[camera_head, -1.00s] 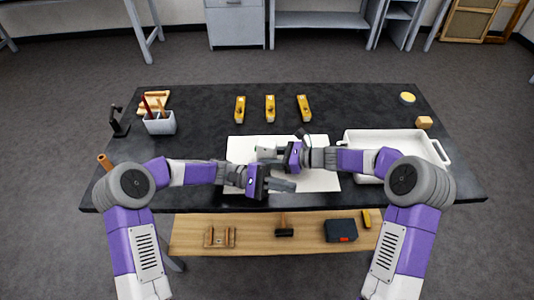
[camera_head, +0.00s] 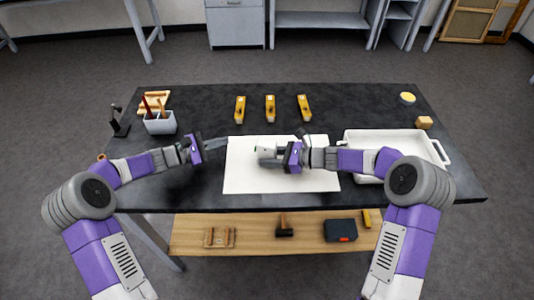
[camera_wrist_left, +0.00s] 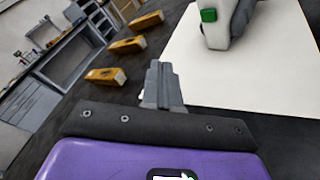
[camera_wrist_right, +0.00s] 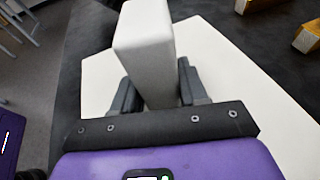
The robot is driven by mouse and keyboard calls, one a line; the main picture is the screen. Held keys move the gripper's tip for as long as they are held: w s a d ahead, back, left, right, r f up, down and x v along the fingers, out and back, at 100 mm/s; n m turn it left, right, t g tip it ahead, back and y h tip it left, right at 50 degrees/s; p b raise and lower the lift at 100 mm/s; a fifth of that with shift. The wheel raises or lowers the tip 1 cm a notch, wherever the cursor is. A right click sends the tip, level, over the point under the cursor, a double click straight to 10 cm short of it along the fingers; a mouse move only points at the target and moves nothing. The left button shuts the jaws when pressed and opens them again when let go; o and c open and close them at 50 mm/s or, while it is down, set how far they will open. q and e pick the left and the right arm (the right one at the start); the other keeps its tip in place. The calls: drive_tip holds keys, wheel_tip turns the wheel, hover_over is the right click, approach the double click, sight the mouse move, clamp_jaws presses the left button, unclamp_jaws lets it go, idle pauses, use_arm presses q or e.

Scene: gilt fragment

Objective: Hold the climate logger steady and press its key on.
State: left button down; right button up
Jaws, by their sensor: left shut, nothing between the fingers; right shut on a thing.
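The climate logger (camera_head: 266,152) is a pale grey block held above the white sheet (camera_head: 245,180). My right gripper (camera_head: 276,155) is shut on it. In the right wrist view the logger (camera_wrist_right: 145,45) stands between the two fingers (camera_wrist_right: 157,90). In the left wrist view a lit green key (camera_wrist_left: 209,15) shows on the logger (camera_wrist_left: 218,35). My left gripper (camera_head: 218,144) is shut and empty, left of the logger and apart from it. In the left wrist view its closed fingertips (camera_wrist_left: 162,80) point along the sheet's edge.
A white tray (camera_head: 440,152) is at the right and a pen cup (camera_head: 160,124) at the left. A dark stand (camera_head: 120,122) is at far left. The lower shelf (camera_head: 260,238) holds a black box (camera_head: 340,230).

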use_arm(q)
drive_tip(key=d, duration=0.2)
drive_tip(key=s+d, duration=0.1)
drive_tip(key=d, duration=0.1)
drive_tip(key=s+d, duration=0.1)
drive_tip(key=d, duration=0.2)
drive_tip(key=shift+s, duration=0.1)
idle(1.9)
drive_tip(key=shift+s+d, duration=0.1)
drive_tip(key=shift+d, duration=0.3)
drive_tip(key=shift+s+d, duration=0.1)
drive_tip(key=shift+d, duration=0.25)
idle(0.5)
drive_tip(key=shift+a, duration=0.15)
drive_tip(key=shift+w+a, duration=0.2)
drive_tip(key=shift+a, duration=0.45)
drive_tip(key=shift+w+a, duration=0.3)
drive_tip(key=shift+a, duration=0.65)
drive_tip(key=shift+w+a, duration=0.3)
drive_tip(key=shift+a, duration=0.65)
drive_tip(key=shift+w+a, duration=0.3)
drive_tip(key=shift+a, duration=0.65)
